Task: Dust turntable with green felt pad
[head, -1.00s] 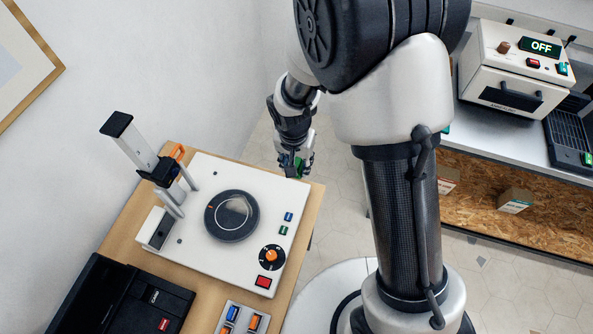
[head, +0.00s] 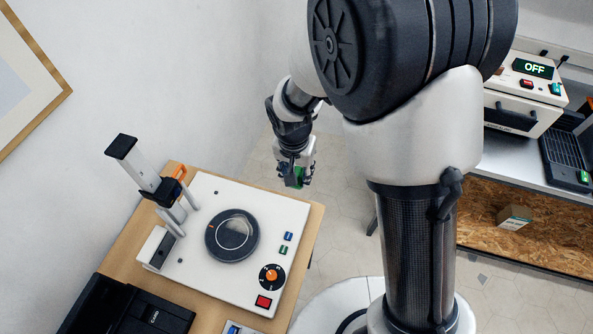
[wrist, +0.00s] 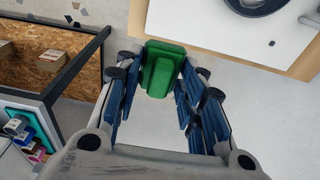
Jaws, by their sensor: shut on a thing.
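The turntable (head: 232,236) is a dark round disc with a pale ring, set in a white machine (head: 205,272) on a wooden table. My gripper (head: 297,178) is beyond the far right corner of the machine, apart from the disc. It is shut on the green felt pad (wrist: 163,70), which shows between the blue fingers in the wrist view. In the head view only a bit of green shows at the fingertips. Part of the disc shows at the top of the wrist view (wrist: 256,5).
An upright post with a black top (head: 122,147) and an orange-handled clamp stands left of the disc. A black printer (head: 125,305) is at the front left. A white machine reading OFF (head: 533,69) stands on a bench at right. Floor lies between table and bench.

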